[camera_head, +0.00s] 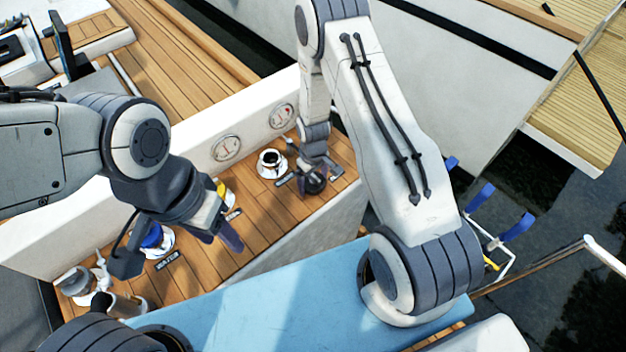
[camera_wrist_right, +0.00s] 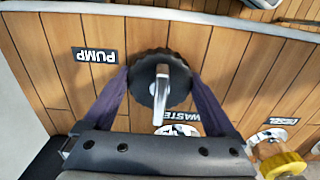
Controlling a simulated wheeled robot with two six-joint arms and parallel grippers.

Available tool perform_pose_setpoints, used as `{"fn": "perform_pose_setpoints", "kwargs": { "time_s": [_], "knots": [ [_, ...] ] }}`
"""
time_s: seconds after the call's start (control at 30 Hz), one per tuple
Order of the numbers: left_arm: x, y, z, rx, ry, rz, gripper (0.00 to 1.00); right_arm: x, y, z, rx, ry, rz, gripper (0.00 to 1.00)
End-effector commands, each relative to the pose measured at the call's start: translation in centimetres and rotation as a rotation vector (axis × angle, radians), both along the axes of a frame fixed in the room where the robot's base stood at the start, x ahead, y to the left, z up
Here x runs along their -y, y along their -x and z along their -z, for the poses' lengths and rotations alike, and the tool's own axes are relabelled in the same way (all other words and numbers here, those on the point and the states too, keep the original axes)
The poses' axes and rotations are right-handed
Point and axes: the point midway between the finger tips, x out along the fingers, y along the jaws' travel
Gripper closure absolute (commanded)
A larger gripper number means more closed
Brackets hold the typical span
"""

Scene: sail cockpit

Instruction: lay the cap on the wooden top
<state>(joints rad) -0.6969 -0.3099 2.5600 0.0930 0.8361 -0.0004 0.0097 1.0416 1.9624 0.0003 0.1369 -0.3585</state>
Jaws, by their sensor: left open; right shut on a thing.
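A black round cap with a ribbed rim and a silver bar across it sits between the purple fingers of my right gripper (camera_wrist_right: 160,90) in the right wrist view; its black rim (camera_wrist_right: 147,67) shows there. In the head view the black cap (camera_head: 314,184) is at the far right end of the wooden top (camera_head: 255,215), below my right gripper (camera_head: 316,172). I cannot tell whether it touches the wood. A white round fitting (camera_wrist_right: 178,130) lies beside it, partly hidden by my gripper. My left gripper (camera_head: 215,240) is open and empty over the wooden top's left half.
A blue cap (camera_head: 152,237) and a yellow cap (camera_wrist_right: 283,164) sit on the wooden top. A light blue surface (camera_head: 290,305) lies in front.

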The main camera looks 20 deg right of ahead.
Motion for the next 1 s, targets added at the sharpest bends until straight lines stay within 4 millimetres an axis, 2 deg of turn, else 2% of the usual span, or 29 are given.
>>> {"fn": "perform_pose_setpoints", "kwargs": {
  "time_s": [0.17, 0.2, 0.57, 0.67, 1.0],
  "knots": [
    [0.0, 0.0, 0.4, 0.000, 0.000, 0.000, 0.50, 0.0, 0.0, 0.5, 0.000, 0.000, 0.000, 0.75],
    [0.0, 0.0, 0.3, 0.000, 0.000, 0.000, 0.50, 0.0, 0.0, 0.3, 0.000, 0.000, 0.000, 0.00],
    [0.0, 0.0, 0.1, 0.000, 0.000, 0.000, 0.50, 0.0, 0.0, -0.4, 0.001, 0.001, 0.000, 0.00],
    [0.0, 0.0, 0.4, 0.000, 0.000, 0.000, 0.50, 0.0, -0.2, -1.8, 0.005, 0.000, 0.000, 0.00],
    [0.0, 0.0, 1.4, 0.000, 0.000, 0.000, 0.50, 0.0, -0.1, -8.7, 0.006, 0.000, 0.000, 0.00]
  ]
}}
